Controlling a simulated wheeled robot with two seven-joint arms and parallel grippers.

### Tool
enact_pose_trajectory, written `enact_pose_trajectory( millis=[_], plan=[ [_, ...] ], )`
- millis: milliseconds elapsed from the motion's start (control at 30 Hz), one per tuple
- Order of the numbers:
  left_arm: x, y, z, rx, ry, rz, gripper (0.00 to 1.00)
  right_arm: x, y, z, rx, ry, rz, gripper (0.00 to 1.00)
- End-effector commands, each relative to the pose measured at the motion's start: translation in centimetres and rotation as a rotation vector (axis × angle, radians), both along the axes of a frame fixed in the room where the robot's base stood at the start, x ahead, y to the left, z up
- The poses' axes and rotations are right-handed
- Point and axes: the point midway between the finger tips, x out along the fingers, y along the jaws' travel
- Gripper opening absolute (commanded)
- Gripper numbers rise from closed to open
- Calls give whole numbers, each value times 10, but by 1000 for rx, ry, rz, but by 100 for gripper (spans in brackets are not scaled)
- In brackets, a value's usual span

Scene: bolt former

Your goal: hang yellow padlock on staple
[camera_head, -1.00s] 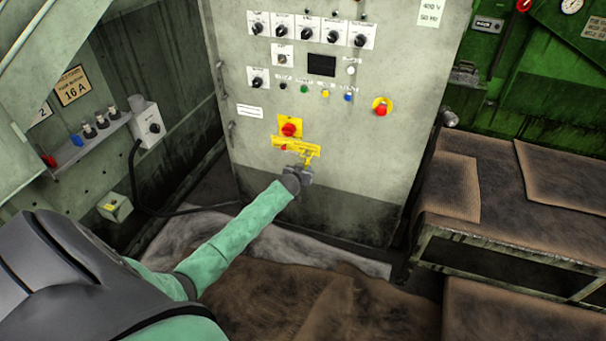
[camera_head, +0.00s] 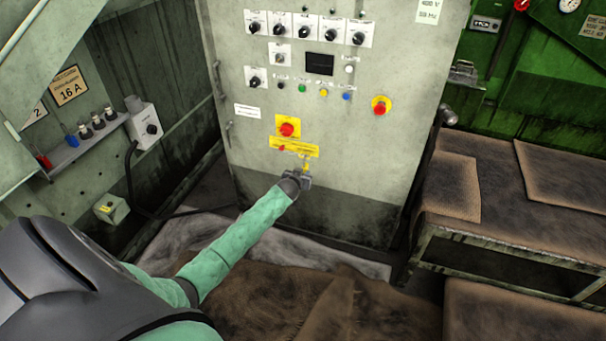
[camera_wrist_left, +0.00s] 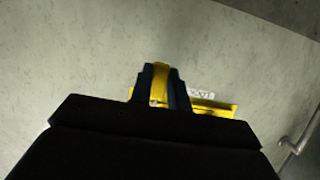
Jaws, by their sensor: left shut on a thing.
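My left gripper (camera_head: 303,174) is in front of the grey cabinet's face, just below a yellow bar (camera_head: 292,147) mounted there. It is shut on the yellow padlock (camera_head: 306,163), which shows as a small yellow shape at the fingertips, close under the bar's right part. In the left wrist view the padlock (camera_wrist_left: 160,82) is a yellow strip between the two dark fingers, with the yellow bar (camera_wrist_left: 222,108) and its white label behind to the right. The staple cannot be made out, and whether the shackle touches it cannot be told. My right gripper is not in view.
A red button on a yellow plate (camera_head: 288,129) sits just above the bar. Another red emergency button (camera_head: 381,106) is to the right. Knobs and a dark display (camera_head: 319,64) fill the upper panel. A brown-topped bench (camera_head: 450,187) stands at right. The panel's lower face is clear.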

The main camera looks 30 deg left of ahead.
Motion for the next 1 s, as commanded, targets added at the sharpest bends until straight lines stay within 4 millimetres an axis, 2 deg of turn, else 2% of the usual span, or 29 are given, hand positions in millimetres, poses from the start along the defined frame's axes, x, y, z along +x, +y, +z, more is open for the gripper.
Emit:
enact_pose_trajectory(
  millis=[133, 467, 500, 600, 1000],
  plan=[
    [0, 0, -2, 0, -1, 0, 0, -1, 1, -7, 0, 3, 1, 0],
    [0, 0, -2, 0, -1, 0, 0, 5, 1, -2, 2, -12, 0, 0],
    [0, 0, -2, 0, -1, 0, 24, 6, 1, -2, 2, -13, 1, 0],
    [0, 0, -2, 0, -1, 0, 43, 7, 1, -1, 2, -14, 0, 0],
    [-4, -2, -1, -1, -1, -1, 43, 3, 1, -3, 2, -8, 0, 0]
  ],
)
